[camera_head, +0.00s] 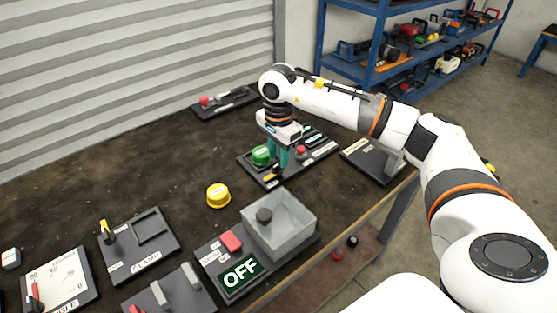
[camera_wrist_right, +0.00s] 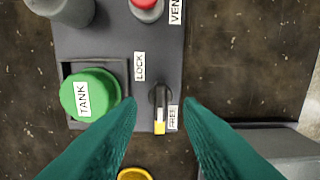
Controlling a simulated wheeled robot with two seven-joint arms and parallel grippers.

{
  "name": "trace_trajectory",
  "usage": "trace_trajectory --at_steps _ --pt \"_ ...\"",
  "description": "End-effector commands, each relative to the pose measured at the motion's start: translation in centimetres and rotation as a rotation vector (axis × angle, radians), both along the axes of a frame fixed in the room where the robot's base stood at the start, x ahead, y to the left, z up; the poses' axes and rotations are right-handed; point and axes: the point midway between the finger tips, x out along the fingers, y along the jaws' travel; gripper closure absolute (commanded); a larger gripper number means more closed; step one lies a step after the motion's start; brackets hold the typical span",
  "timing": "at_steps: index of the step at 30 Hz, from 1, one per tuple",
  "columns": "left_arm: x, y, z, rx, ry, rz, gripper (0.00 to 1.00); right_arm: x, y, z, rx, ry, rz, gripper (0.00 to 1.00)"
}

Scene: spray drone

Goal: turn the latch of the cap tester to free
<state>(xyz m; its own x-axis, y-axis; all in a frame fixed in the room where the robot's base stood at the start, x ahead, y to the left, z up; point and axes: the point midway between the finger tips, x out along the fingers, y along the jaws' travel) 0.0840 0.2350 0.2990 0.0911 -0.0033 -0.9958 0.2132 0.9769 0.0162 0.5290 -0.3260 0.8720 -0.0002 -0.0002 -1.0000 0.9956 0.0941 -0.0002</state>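The cap tester is a dark panel (camera_head: 322,150) with a green TANK cap (camera_head: 261,155), a red knob and a latch; it also shows in the right wrist view (camera_wrist_right: 100,45). The black latch with a yellow tip (camera_wrist_right: 160,110) points down in the wrist view, its tip beside the FREE label (camera_wrist_right: 172,117). The LOCK label (camera_wrist_right: 139,65) is above and left of it. My right gripper (camera_head: 277,160) is over the panel. Its teal fingers (camera_wrist_right: 160,108) are apart, one on each side of the latch with visible gaps. My left gripper is not in view.
A yellow cap (camera_head: 218,195) lies on the dark table in front of the tester. An OFF panel with a grey bin (camera_head: 280,228), a CLAMP panel (camera_head: 140,245) and a dial panel (camera_head: 60,280) stand nearer. Another panel (camera_head: 375,160) is to the right near the table edge.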

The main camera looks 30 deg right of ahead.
Motion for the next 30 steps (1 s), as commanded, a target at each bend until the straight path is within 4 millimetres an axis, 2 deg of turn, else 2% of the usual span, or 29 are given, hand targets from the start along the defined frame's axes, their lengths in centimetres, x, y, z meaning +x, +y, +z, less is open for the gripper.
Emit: trace_trajectory --at_steps 1,6,12,18,30 --pt "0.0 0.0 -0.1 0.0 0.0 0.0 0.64 0.1 0.0 1.3 0.0 -0.005 0.0 0.67" --pt "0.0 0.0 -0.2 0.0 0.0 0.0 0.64 0.1 0.0 5.0 0.002 -0.007 0.0 0.67" --pt "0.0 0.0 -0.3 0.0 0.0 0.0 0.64 0.1 0.0 8.2 0.001 -0.004 0.0 0.67" --pt "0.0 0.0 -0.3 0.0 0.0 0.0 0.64 0.0 0.0 9.3 0.001 -0.002 0.0 0.67" --pt "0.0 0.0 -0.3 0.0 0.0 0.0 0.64 0.0 0.0 9.3 0.001 -0.002 0.0 0.67"
